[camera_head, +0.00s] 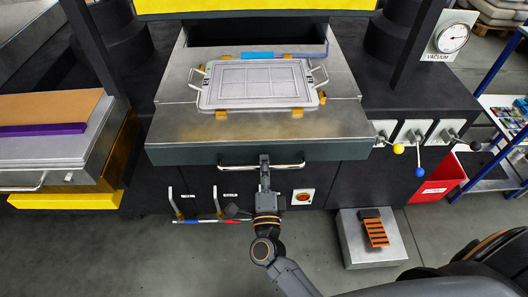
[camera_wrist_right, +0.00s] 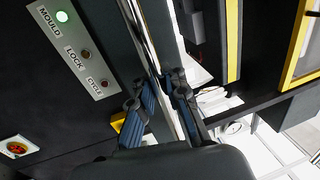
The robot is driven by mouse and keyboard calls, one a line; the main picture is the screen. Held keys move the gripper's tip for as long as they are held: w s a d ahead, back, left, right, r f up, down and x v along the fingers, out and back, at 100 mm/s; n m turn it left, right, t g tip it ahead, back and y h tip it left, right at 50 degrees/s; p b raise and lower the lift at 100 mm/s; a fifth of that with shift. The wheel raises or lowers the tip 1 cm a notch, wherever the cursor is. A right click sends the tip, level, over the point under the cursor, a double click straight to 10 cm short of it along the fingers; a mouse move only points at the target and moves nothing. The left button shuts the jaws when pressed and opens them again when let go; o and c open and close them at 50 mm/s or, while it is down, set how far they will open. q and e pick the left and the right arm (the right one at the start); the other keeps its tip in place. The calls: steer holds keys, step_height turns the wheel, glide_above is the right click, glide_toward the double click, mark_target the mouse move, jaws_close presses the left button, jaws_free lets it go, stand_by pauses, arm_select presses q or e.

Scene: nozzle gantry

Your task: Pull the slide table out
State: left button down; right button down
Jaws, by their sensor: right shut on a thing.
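The slide table (camera_head: 180,128) is a grey metal plate with a dark front face, standing out from the dark opening under the yellow beam. A silver bar handle (camera_head: 288,165) runs along its front face; it also shows in the right wrist view (camera_wrist_right: 148,40) as a bright bar. My right gripper (camera_head: 264,160) is at the middle of this handle, its fingers (camera_wrist_right: 162,92) on either side of the bar and shut on it. A flat grey mould (camera_head: 258,84) with side handles lies on the table between orange blocks. My left gripper is not in view.
Levers (camera_head: 418,160) and a red bin (camera_head: 440,180) are at the right. A grey step (camera_head: 370,240) stands on the floor. A left-hand table (camera_head: 50,150) flanks the slide table.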

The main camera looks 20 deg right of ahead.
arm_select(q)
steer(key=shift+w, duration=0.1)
arm_select(e)
steer(key=r+v, duration=0.2)
steer(key=v, duration=0.8)
steer(key=r+v, duration=0.1)
steer(key=v, duration=0.9)
steer(key=shift+s+r, duration=0.2)
steer(key=shift+s, duration=0.2)
steer(key=shift+a, duration=0.15)
steer(key=c, duration=1.4)
jaws_free()
steer(key=shift+o, duration=0.2)
steer(key=shift+w, duration=0.1)
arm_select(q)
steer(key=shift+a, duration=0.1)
arm_select(e)
steer(key=shift+r, duration=0.2)
